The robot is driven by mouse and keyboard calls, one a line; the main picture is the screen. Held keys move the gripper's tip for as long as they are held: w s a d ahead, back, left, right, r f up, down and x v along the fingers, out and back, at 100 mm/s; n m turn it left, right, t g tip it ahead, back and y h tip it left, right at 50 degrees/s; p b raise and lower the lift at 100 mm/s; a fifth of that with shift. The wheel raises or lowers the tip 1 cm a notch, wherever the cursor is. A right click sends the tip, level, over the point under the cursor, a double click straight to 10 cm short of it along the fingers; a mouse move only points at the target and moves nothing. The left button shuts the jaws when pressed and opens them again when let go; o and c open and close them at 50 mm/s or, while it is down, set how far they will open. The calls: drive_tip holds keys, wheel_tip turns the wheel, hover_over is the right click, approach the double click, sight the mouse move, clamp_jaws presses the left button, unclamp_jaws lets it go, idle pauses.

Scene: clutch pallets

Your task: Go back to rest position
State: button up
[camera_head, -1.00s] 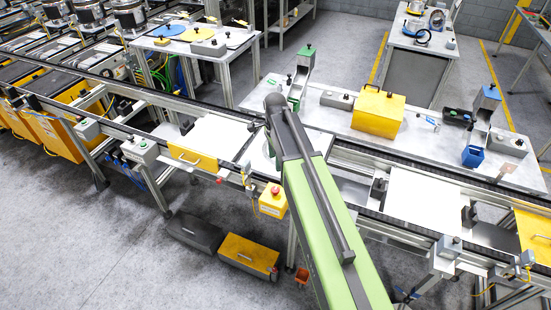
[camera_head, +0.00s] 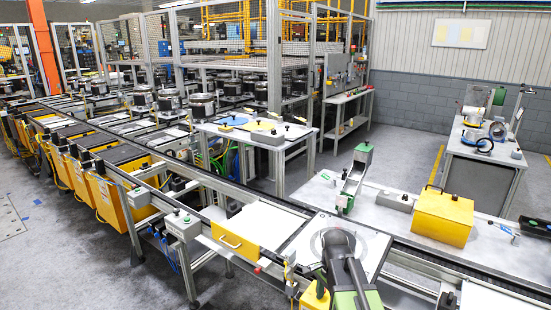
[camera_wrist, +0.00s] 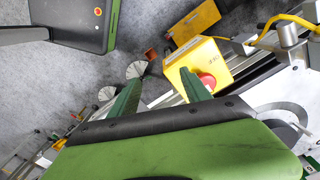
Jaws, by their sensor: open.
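My gripper (camera_wrist: 160,88) shows in the wrist view as two green fingers spread apart, with nothing held between them. A yellow box with a red button (camera_wrist: 207,80) lies beyond the right finger; I cannot tell the distance between them. In the head view, my arm's dark joint and green link are at the bottom centre, in front of the conveyor. My fingers cannot be made out there.
The conveyor (camera_head: 405,258) runs across the head view, carrying a white plate (camera_head: 262,222) with a yellow front. Behind it, a table bears a yellow case (camera_head: 443,217) and a green-grey stand (camera_head: 355,178). Grey floor (camera_head: 95,270) is open at lower left.

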drive_tip(key=s+f+n, duration=0.2)
drive_tip(key=s+n, duration=0.4)
drive_tip(key=n, duration=0.6)
drive_tip(key=shift+s+f, duration=0.15)
drive_tip(key=shift+f, duration=0.15)
drive_tip(key=shift+c, duration=0.2)
